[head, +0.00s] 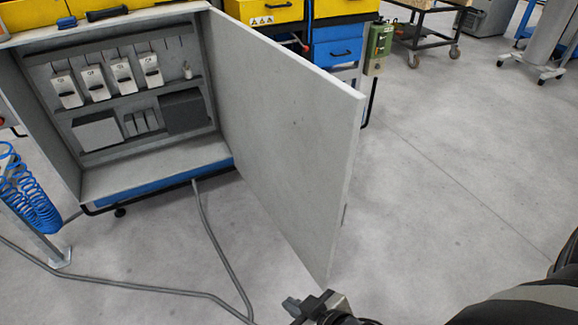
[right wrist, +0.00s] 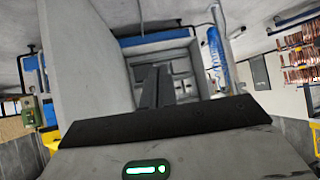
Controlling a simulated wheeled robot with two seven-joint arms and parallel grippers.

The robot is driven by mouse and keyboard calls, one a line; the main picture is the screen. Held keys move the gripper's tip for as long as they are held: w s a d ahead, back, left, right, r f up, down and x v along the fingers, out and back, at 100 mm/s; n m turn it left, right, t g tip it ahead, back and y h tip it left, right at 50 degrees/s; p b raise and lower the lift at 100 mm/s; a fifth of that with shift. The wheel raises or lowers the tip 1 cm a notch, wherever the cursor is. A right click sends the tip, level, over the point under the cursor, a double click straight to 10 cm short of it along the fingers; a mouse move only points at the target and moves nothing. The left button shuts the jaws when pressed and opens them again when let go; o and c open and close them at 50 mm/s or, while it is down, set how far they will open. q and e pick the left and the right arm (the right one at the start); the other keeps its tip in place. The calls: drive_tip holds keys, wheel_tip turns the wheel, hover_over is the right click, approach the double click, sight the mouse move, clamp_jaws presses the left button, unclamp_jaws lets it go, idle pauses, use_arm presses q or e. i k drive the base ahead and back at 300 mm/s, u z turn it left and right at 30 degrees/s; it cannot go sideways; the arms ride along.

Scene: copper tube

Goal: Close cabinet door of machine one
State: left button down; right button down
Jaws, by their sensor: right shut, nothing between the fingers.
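The grey cabinet door (head: 285,125) stands wide open in the head view, hinged on the right side of the cabinet (head: 100,186). The cabinet's inside shows rows of switches and grey boxes. My right gripper (head: 292,306) is at the bottom of the head view, just below the door's lower free corner. It is shut and empty; I cannot tell whether it touches the door. In the right wrist view the shut fingers (right wrist: 155,88) point toward the open cabinet, with the door (right wrist: 85,70) to their left. My left gripper is out of view.
A grey cable (head: 205,220) runs over the floor in front of the cabinet. A blue coiled hose (head: 28,192) hangs at the left. Blue drawers (head: 336,52) and a green box (head: 379,40) stand behind the door. The floor (head: 450,170) to the right is clear.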

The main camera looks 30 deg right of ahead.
sight(294, 126)
drive_tip(key=z, duration=2.6)
drive_tip(key=i, duration=1.85)
drive_tip(key=u, duration=3.7)
